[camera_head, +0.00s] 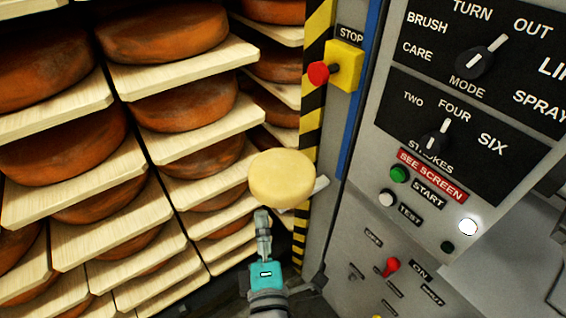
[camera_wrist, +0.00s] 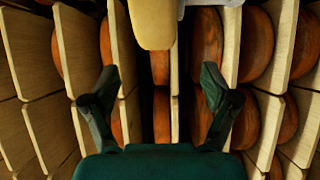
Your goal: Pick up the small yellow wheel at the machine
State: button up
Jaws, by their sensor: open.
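The small yellow wheel (camera_head: 282,178) is pale and round in the head view. It sits at the machine's left side, by the striped post, with a light-coloured ledge showing at its right. My gripper (camera_head: 262,218) is just below it in that view, pointing up toward it. In the wrist view the yellow wheel (camera_wrist: 153,22) shows at the top centre, cut off by the frame edge. My gripper (camera_wrist: 158,90) is open there, its two fingers spread wide, with nothing between them. The wheel is beyond the fingertips, and I see no contact.
Wooden shelves with large orange-brown wheels (camera_head: 160,32) fill the left and the background. A yellow box with a red stop button (camera_head: 318,73) is above. The machine's control panel (camera_head: 400,235) fills the right.

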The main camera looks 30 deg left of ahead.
aim_at(261, 186)
jog(key=x, duration=0.5)
jog(key=shift+w+a+r, duration=0.1)
jog(key=shift+w+a, duration=0.1)
jog(key=shift+a, duration=0.1)
jog(key=shift+d+x, duration=0.2)
jog(key=shift+x, duration=2.5)
jog(key=shift+w+r, duration=0.1)
jog(key=shift+w, duration=0.05)
grip_shut()
jog(key=shift+r, duration=0.2)
